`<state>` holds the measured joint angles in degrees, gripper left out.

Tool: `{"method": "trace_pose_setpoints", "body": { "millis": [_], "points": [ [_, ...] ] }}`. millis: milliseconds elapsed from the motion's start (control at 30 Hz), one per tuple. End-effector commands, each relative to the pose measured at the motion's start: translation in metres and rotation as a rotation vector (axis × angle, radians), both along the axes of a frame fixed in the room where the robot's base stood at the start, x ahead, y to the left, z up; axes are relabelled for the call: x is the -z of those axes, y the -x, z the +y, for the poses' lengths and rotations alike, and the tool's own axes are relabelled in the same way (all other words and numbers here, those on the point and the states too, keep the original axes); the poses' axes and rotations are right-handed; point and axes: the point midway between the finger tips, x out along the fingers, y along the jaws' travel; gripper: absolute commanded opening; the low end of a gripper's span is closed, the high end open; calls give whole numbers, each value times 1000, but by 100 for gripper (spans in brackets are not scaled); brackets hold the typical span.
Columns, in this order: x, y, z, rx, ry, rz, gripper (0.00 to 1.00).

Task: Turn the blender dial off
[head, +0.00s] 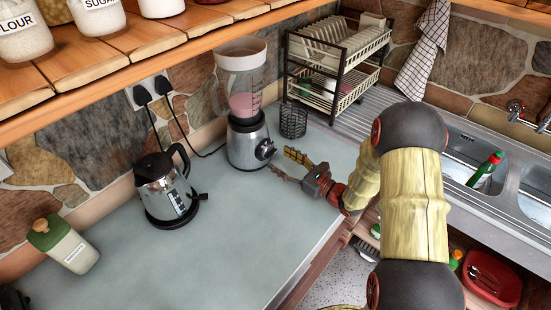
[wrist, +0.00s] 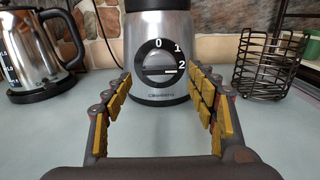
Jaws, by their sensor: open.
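The blender (head: 247,140) stands upright on the counter, with a metal base and a clear jug holding something pink. Its black dial (head: 264,150) faces my gripper. In the wrist view the dial (wrist: 160,61) has the marks 0, 1 and 2, and its grip bar lies nearly level, with its right end toward the 2. My gripper (head: 283,162) is open and empty, a short way in front of the dial. In the wrist view my gripper (wrist: 160,76) has its fingers spread to either side of the dial, seemingly not touching it.
A kettle (head: 166,188) stands left of the blender, and a wire basket (head: 293,121) stands to its right. A dish rack (head: 337,62) is behind the basket. A shelf (head: 135,45) with jars runs above. The counter (head: 190,262) is clear at the front.

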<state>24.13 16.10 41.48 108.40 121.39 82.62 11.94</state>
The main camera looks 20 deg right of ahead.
Motion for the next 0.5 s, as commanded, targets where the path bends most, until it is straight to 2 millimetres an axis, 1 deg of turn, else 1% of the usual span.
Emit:
{"method": "trace_pose_setpoints", "body": {
  "millis": [100,200,500],
  "points": [
    [1,-13,10,-3,0,0,58],
    [0,-19,14,-1,0,0,58],
    [0,-23,16,-1,0,0,58]
  ]
}}
